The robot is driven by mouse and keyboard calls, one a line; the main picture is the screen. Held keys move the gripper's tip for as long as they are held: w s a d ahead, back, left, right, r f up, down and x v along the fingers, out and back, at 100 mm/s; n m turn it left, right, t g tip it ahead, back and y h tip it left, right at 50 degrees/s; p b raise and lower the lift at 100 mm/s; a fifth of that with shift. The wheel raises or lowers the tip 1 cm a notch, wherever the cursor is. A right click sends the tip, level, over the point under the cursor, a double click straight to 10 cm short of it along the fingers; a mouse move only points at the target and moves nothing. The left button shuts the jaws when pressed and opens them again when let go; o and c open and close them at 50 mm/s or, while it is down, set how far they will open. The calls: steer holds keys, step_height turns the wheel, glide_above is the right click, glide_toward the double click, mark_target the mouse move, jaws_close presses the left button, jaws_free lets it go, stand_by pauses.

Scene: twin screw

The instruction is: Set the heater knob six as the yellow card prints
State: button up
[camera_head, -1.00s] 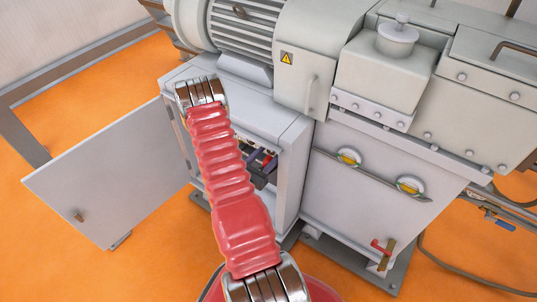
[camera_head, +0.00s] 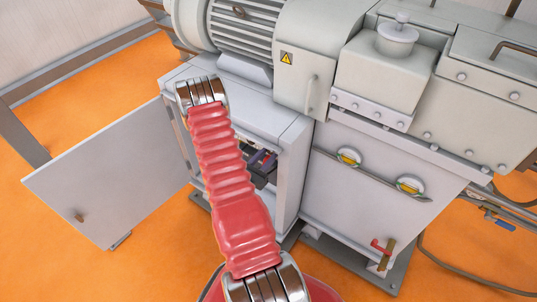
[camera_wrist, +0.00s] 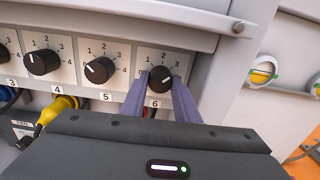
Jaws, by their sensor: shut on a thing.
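Heater knob six (camera_wrist: 160,79) is a round black dial above the label 6 in the wrist view. Its white mark seems to point to the right, toward the upper right; the fingers hide part of its scale. My gripper (camera_wrist: 161,84) has its two purple fingers shut on the knob, one on each side. In the head view my gripper (camera_head: 262,160) shows only partly, dark, inside the open cabinet (camera_head: 288,170), with my red arm in front. The yellow card cannot be made out in either view.
Knob five (camera_wrist: 100,70) and knob four (camera_wrist: 42,62) sit to the left in the same row. A yellow plug (camera_wrist: 58,106) is below knob four. A grey rail (camera_wrist: 150,14) runs above the knobs. The cabinet door (camera_head: 105,180) stands open at left.

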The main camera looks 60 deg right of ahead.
steer(key=shift+w+n, duration=0.1)
steer(key=shift+n, duration=0.9)
steer(key=o, duration=1)
steer(key=shift+a, duration=0.1)
steer(key=shift+w+a, duration=0.35)
steer(key=shift+a, duration=1.9)
steer(key=shift+w+a, duration=0.35)
steer(key=shift+a, duration=1.9)
steer(key=shift+w+a, duration=0.35)
steer(key=shift+a, duration=1.9)
